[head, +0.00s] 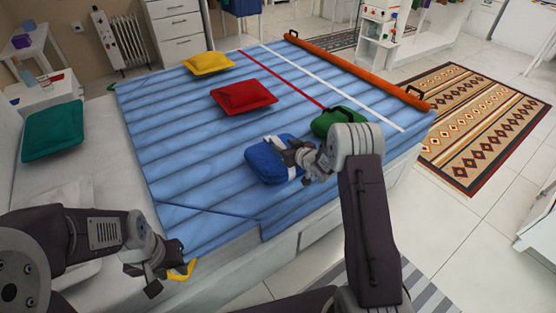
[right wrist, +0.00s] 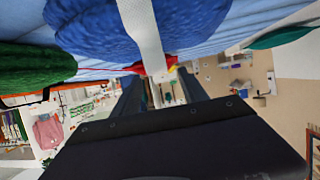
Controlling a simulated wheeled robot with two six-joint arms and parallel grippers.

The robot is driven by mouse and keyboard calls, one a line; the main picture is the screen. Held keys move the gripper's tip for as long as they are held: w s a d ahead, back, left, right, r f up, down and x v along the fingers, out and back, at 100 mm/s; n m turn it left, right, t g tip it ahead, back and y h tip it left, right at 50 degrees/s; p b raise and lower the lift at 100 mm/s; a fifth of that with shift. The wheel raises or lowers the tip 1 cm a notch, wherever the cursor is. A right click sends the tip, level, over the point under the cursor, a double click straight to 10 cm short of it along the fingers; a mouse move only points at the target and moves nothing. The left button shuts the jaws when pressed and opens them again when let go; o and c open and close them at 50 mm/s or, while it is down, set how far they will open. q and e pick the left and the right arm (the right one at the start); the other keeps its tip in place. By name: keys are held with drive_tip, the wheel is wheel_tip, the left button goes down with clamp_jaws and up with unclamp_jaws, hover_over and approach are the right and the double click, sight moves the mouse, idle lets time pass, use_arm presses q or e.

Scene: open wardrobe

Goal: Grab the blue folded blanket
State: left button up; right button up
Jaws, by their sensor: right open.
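The blue folded blanket (head: 262,163) lies on the near right part of the bed, with a white strap around it. It also fills the upper part of the right wrist view (right wrist: 95,25), with the white strap (right wrist: 141,30) running down toward the fingers. My right gripper (head: 287,149) is open at the blanket, over its strap side; its fingers (right wrist: 160,92) are apart, with the strap in line with the gap. Whether they touch it I cannot tell. My left gripper (head: 168,272) is low by the bed's near side, with a yellow curved piece at its tip.
A green bundle (head: 336,121) with a dark handle lies just behind the blue one. Red (head: 244,97) and yellow (head: 209,63) cushions lie farther back on the quilt. An orange roll (head: 360,70) lies along the bed's far right edge. A patterned rug (head: 465,120) covers the floor at right.

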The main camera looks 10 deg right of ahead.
sight(279, 143)
drive_tip(key=shift+w+f, duration=0.15)
drive_tip(key=shift+f, duration=0.05)
drive_tip(key=b+x, duration=0.1)
drive_tip(key=x, duration=0.3)
drive_tip(key=shift+w+a+f+b, duration=0.1)
drive_tip(key=shift+w+f+b, duration=0.1)
drive_tip(key=shift+w+b, duration=0.15)
drive_tip(key=shift+s+r, duration=0.1)
clamp_jaws()
idle(0.8)
